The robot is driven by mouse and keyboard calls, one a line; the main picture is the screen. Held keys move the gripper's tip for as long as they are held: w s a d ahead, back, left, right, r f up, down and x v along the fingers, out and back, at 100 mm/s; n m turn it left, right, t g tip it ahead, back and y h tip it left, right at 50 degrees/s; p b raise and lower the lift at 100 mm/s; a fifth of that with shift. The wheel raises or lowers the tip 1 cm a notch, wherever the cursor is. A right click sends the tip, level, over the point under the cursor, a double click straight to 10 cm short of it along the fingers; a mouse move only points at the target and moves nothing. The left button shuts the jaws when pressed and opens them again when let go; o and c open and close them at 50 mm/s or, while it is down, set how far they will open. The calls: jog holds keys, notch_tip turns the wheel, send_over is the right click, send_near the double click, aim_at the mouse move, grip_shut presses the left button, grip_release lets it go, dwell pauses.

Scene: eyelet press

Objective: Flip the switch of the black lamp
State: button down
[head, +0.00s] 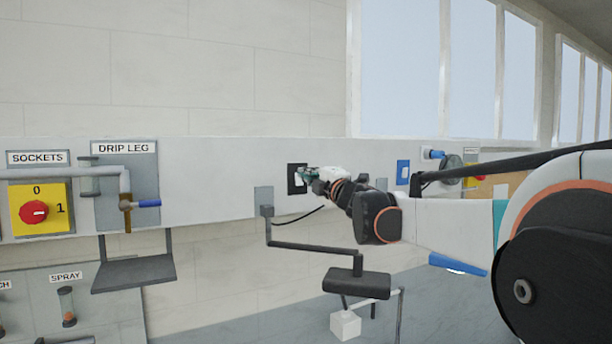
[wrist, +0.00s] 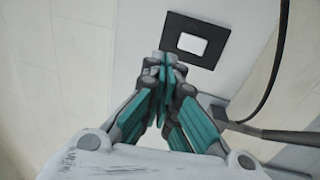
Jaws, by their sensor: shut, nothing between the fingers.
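A black-framed switch plate with a white rocker (head: 292,186) is on the light wall panel; it also shows in the wrist view (wrist: 195,44). My gripper (head: 309,174) is shut and empty in front of the plate's right side. In the wrist view its closed fingertips (wrist: 168,58) overlap the plate's lower left edge, left of and below the rocker. I cannot tell whether they touch. A black swing-arm fixture (head: 357,284), possibly the black lamp, hangs below from a grey wall bracket (head: 264,197). Whether it is lit is unclear.
A blue-framed switch (head: 402,172) is right of my gripper. A black cable (wrist: 277,62) hangs right of the plate. At left are the yellow sockets switch (head: 40,209), the drip leg pipe (head: 60,174) and a dark flat fixture (head: 135,274). A blue tray-like piece (head: 457,264) is below my arm.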

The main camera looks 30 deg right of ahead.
jog(key=s+r, duration=0.1)
jog(key=s, duration=0.5)
jog(key=shift+s+d+r+p, duration=0.15)
jog(key=shift+s+d+p, duration=0.1)
jog(key=shift+d+p, duration=0.1)
jog(key=shift+w, duration=0.1)
jog(key=shift+a, duration=0.1)
